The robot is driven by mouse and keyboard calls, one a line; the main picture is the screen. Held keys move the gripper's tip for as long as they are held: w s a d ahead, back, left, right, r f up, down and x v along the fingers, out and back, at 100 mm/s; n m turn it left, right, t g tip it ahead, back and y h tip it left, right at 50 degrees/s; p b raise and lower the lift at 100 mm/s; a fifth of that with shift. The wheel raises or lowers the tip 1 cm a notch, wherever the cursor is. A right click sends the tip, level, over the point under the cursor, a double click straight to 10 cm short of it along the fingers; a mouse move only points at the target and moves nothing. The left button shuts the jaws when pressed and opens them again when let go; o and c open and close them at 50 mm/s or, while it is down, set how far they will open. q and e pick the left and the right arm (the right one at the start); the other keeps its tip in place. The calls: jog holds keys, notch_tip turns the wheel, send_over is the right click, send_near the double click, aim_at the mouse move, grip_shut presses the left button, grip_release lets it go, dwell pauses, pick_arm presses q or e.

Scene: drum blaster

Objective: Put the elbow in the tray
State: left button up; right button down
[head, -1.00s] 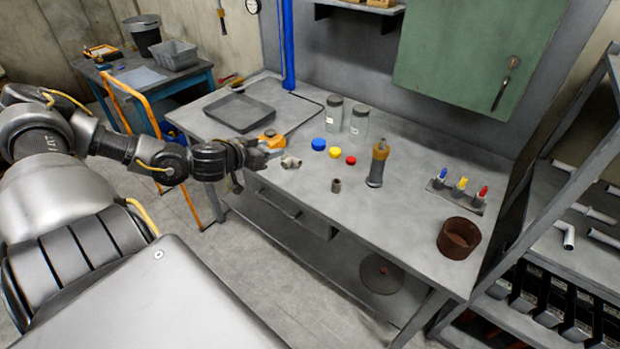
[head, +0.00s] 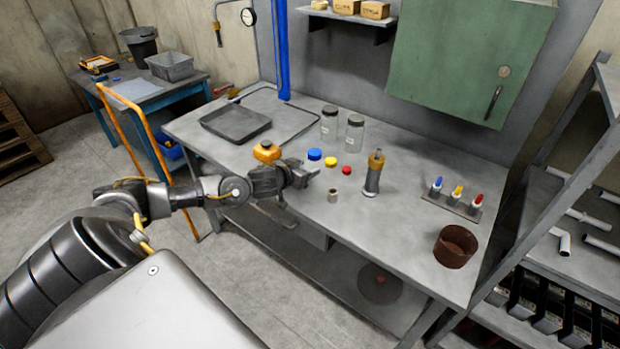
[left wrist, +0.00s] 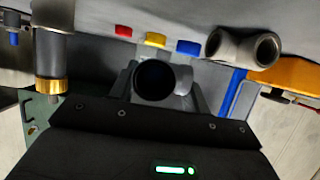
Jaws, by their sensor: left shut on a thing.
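My left gripper (head: 308,174) is above the bench's front part, pointing right. In the left wrist view it is shut on a grey pipe fitting, which I take to be the elbow (left wrist: 181,79). One round, dark opening of it faces that camera, and the fingers (left wrist: 160,88) stand on both sides. In the head view the gripper hides the elbow. The dark, shallow tray (head: 266,124) lies on the bench's far left part, behind and left of the gripper, and looks empty. My right gripper is not in view.
A grey coupling (head: 333,196) stands right of the gripper. Another grey fitting (left wrist: 236,50) lies near the blue cap (head: 315,154). An orange-topped thing (head: 266,152) sits left.

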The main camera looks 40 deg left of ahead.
pick_arm(q)
jog(key=shift+w+d+f, duration=0.1)
jog(key=shift+w+f, duration=0.2)
jog(key=shift+f, duration=0.05)
jog(key=f, duration=0.1)
jog(key=f+p, duration=0.1)
jog(key=f, duration=0.1)
jog(key=shift+w+d, duration=0.15)
jog(key=shift+w, duration=0.25)
jog(key=shift+f, duration=0.3)
jog(key=o, duration=1.1)
